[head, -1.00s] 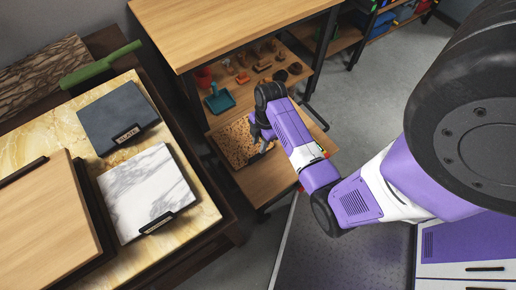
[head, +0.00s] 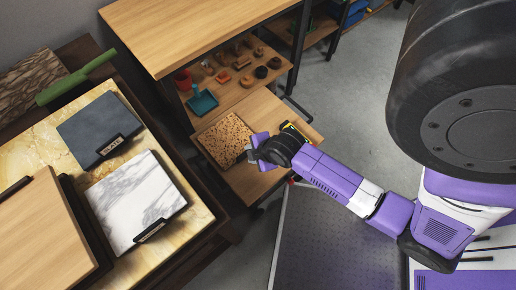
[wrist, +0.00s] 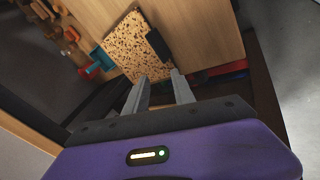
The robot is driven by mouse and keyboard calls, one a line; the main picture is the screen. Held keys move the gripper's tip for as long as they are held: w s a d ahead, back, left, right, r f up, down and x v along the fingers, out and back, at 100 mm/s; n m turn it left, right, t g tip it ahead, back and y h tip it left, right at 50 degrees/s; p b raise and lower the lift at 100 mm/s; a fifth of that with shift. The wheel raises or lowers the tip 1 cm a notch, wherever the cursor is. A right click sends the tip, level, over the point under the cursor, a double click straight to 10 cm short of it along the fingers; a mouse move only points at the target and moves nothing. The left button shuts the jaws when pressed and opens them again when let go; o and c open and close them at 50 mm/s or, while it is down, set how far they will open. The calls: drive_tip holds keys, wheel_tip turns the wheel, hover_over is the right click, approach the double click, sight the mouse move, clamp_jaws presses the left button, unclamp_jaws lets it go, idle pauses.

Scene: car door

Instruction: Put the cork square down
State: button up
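The cork square (head: 225,139) is a speckled brown board with a black tab (wrist: 158,45) along one edge. It lies flat on the pulled-out wooden board below the bench, and it also shows in the wrist view (wrist: 128,45). My gripper (head: 250,152) is beside the cork's right edge in the head view. In the wrist view its two fingers (wrist: 159,76) stand apart with nothing between them, their tips short of the black tab. The wrist hides part of the cork's edge in the head view.
A teal dustpan (head: 202,103), a red cup (head: 183,80) and several small items stand on the shelf behind. At left, a slate square (head: 100,128) and a marble square (head: 137,200) lie on a stone-topped table. Bare wood (head: 262,108) lies beside the cork.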

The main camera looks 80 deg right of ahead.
drive_tip(key=s+a+r+m+t+y, duration=0.1)
drive_tip(key=s+a+r+m+t, duration=0.1)
drive_tip(key=a+r, duration=0.4)
drive_tip(key=s+a+r+m+t+y, duration=0.1)
drive_tip(key=a+r+t, duration=0.3)
drive_tip(key=r, duration=0.8)
drive_tip(key=s+a+r+m+t+y, duration=0.1)
drive_tip(key=s+a+r+m+t, duration=0.2)
drive_tip(key=a+r, duration=0.5)
drive_tip(key=shift+r+m+t, duration=0.3)
drive_tip(key=shift+r+t, duration=0.1)
drive_tip(key=shift+r, duration=0.2)
drive_tip(key=shift+s+a, duration=0.1)
